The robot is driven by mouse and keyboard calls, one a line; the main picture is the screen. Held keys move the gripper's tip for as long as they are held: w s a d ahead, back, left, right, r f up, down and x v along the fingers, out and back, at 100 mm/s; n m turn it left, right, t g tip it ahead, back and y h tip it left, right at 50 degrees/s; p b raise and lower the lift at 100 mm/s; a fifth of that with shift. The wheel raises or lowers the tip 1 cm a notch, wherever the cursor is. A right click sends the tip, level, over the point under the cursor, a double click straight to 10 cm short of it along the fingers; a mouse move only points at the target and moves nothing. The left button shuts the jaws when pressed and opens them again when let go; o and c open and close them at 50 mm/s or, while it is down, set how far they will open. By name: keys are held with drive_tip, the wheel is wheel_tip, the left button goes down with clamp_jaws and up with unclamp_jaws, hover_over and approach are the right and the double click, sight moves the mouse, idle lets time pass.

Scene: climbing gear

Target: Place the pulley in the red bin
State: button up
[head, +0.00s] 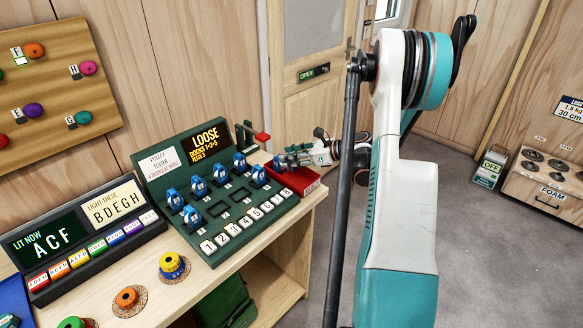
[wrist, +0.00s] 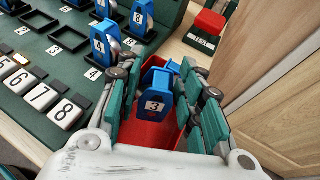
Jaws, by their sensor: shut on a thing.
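A blue pulley marked 3 (wrist: 155,105) is between the teal fingers of my gripper (wrist: 165,100), which is shut on it. The pulley is over the red bin (wrist: 142,132), whose red inside shows below it; I cannot tell whether it touches the bin. Another bit of blue shows just behind this pulley, partly hidden. In the head view my gripper (head: 285,160) is above the red bin (head: 306,184), at the right end of the tester board. The held pulley is mostly hidden there.
The green pulley board (head: 215,215) holds several blue pulleys (head: 220,172) and some empty docks; its sign reads LOOSE. A red-topped device (head: 262,137) stands behind the bin. A light-up letter panel (head: 80,240) and coloured rolls (head: 172,265) are to the left on the bench.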

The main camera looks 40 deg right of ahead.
drive_tip(key=shift+f+b, duration=0.5)
drive_tip(key=shift+f, duration=1.3)
drive_tip(key=shift+f, duration=0.15)
drive_tip(key=o, duration=0.8)
drive_tip(key=shift+r, duration=0.2)
drive_tip(key=p+v, duration=0.3)
drive_tip(key=v, duration=0.9)
